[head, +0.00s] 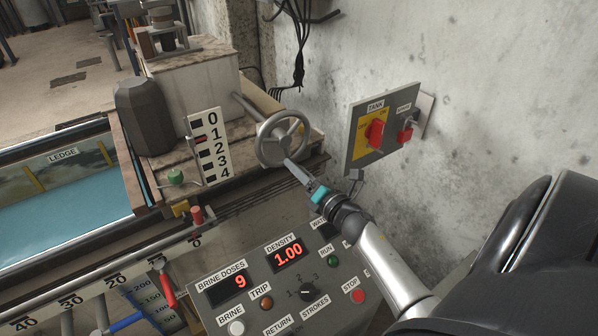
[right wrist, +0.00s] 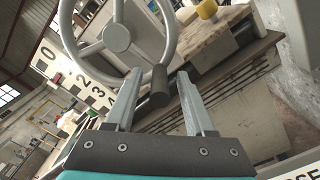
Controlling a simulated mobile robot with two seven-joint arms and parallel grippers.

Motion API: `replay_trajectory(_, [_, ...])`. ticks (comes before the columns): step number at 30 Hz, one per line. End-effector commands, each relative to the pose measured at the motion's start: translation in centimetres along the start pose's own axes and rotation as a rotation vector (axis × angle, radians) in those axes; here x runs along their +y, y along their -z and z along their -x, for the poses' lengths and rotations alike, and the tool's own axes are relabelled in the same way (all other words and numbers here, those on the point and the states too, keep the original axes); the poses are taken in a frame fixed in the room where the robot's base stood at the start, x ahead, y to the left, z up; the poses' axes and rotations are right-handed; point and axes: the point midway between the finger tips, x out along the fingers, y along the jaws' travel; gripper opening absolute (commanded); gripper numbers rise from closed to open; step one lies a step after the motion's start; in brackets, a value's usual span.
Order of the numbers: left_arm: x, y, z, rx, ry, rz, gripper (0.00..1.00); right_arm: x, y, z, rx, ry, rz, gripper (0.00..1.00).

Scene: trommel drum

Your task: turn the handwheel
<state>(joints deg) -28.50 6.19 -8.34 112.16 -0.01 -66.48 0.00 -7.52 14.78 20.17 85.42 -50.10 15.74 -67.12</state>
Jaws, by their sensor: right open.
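The grey handwheel (head: 281,124) sits on the end of a shaft beside the numbered 0 to 4 scale (head: 209,147). In the right wrist view its rim and spokes fill the upper left, around a round hub (right wrist: 117,38). A dark handle knob (right wrist: 160,86) sits at the lower right of its rim. My right gripper (head: 291,166) is at the wheel's lower edge. In the right wrist view its two fingers (right wrist: 158,76) are open, with the knob showing between their tips. I cannot tell whether either finger touches it. My left gripper is not in view.
A control panel (head: 262,262) with displays and buttons lies below the wheel. A grey switch box (head: 366,152) with red knobs is on the concrete wall to the right. A blue-green liquid tank (head: 65,215) and a ruled rail (head: 110,277) are at left.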

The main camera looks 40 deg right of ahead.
Motion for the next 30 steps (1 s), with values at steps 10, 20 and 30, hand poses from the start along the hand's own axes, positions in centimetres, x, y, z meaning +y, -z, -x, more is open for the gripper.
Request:
replay_trajectory(10, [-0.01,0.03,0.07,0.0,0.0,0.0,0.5,0.01,-0.02,-0.1,0.0,0.0,0.0,0.47])
replay_trajectory(20, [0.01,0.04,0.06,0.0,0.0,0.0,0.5,0.02,-0.01,-0.08,0.0,0.0,0.0,0.1])
replay_trajectory(30, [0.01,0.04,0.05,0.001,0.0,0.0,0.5,0.01,0.0,-0.07,0.0,0.0,-0.001,0.0])
